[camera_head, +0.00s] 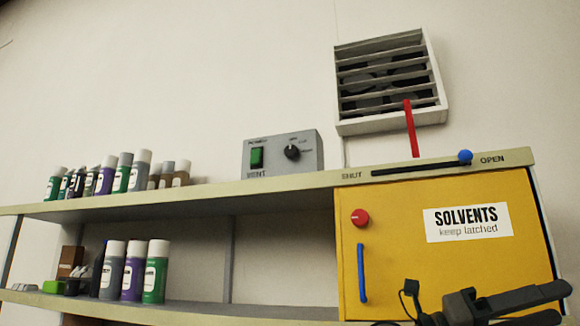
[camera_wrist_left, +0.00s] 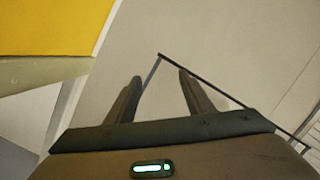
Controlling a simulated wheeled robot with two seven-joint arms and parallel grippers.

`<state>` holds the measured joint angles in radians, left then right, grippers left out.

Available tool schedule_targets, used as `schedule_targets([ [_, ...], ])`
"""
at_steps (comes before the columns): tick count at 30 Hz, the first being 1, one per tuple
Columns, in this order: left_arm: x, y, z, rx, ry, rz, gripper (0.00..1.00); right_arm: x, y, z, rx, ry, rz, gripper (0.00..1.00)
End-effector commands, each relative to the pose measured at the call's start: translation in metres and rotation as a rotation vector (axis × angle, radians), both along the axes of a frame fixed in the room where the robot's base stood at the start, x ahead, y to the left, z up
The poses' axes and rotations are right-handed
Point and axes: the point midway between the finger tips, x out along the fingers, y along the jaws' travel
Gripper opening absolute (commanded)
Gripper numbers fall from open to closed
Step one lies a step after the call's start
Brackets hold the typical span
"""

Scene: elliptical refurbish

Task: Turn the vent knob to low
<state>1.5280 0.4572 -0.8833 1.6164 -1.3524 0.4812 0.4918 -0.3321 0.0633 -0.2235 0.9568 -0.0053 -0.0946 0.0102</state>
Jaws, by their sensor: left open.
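The black vent knob (camera_head: 292,152) is on the front of a grey control box (camera_head: 312,150) on the top shelf in the head view. Small marks surround the knob; they and its exact pointer direction are too small to read. A green switch (camera_head: 257,158) sits left of it, above the word VENT. My left gripper (camera_head: 560,303) is at the lower right of the head view, in front of the yellow cabinet, well away from the knob. Its two fingers are apart and empty, as the left wrist view (camera_wrist_left: 159,78) also shows. My right gripper is not in view.
The yellow solvents cabinet (camera_head: 390,265) has a red knob (camera_head: 360,217) and blue handle (camera_head: 362,273). A blue slider (camera_head: 465,156) sits near OPEN on the shelf edge. A louvred vent (camera_head: 388,80) with a red strip (camera_head: 411,130) hangs above. Several bottles (camera_head: 122,172) stand left of the box.

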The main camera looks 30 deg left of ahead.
Motion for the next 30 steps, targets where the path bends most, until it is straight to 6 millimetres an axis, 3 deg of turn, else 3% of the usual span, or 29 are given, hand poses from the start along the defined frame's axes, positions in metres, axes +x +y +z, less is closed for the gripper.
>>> schedule_targets([
  [8,0.011,0.037,0.064,0.305,-0.147,0.219,0.48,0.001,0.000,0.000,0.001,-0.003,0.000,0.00],
  [14,0.015,0.090,0.121,0.478,-0.208,0.440,0.48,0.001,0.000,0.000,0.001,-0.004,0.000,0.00],
  [19,0.005,0.151,0.179,0.581,-0.229,0.660,0.48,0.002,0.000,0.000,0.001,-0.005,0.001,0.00],
  [23,-0.014,0.207,0.227,0.630,-0.226,0.846,0.48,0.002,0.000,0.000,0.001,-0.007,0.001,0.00],
  [30,-0.083,0.320,0.312,0.639,-0.171,1.200,0.48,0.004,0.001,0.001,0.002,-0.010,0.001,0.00],
])
